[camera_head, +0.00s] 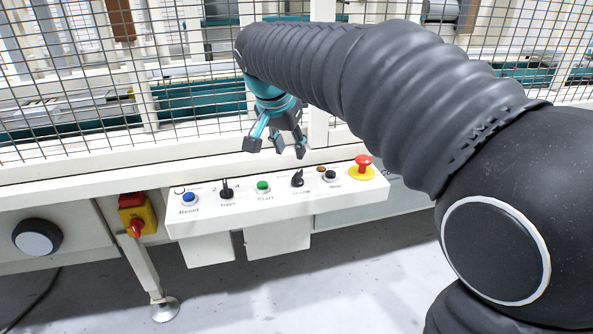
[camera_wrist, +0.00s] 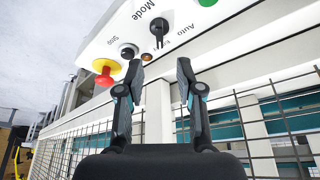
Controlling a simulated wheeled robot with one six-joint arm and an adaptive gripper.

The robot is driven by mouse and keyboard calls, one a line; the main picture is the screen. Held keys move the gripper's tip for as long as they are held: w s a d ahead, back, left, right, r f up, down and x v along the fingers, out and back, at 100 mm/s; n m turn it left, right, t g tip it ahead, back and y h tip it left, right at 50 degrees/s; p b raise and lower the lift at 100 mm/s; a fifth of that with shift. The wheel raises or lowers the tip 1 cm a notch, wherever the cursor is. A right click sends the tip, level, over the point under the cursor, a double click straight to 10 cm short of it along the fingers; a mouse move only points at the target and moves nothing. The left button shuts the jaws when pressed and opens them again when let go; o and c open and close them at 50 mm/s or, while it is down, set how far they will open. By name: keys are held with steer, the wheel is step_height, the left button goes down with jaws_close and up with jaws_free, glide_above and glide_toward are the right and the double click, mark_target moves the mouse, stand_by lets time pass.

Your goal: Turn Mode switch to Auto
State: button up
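The Mode switch (camera_head: 298,179) is a black rotary knob on the white control panel (camera_head: 205,222). In the wrist view the Mode switch (camera_wrist: 159,29) is at top centre, between the Mode and Auto lettering; its narrow grip points roughly down the picture, towards my gripper. I cannot read its exact setting. My gripper (camera_head: 276,148) is above and behind the panel in the head view, apart from the switch. In the wrist view my gripper (camera_wrist: 160,76) has its two fingers spread with nothing between them, the knob lying beyond the tips.
A black Stop button (camera_head: 330,176), an orange lamp (camera_head: 321,168) and a red emergency stop (camera_head: 363,161) are right of the switch. A green Start button (camera_head: 263,187), Trays knob (camera_head: 226,192) and blue Reset button (camera_head: 188,198) are left. A wire fence (camera_head: 100,130) stands behind.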

mark_target(297, 173)
steer(key=x, duration=0.9)
jaws_close()
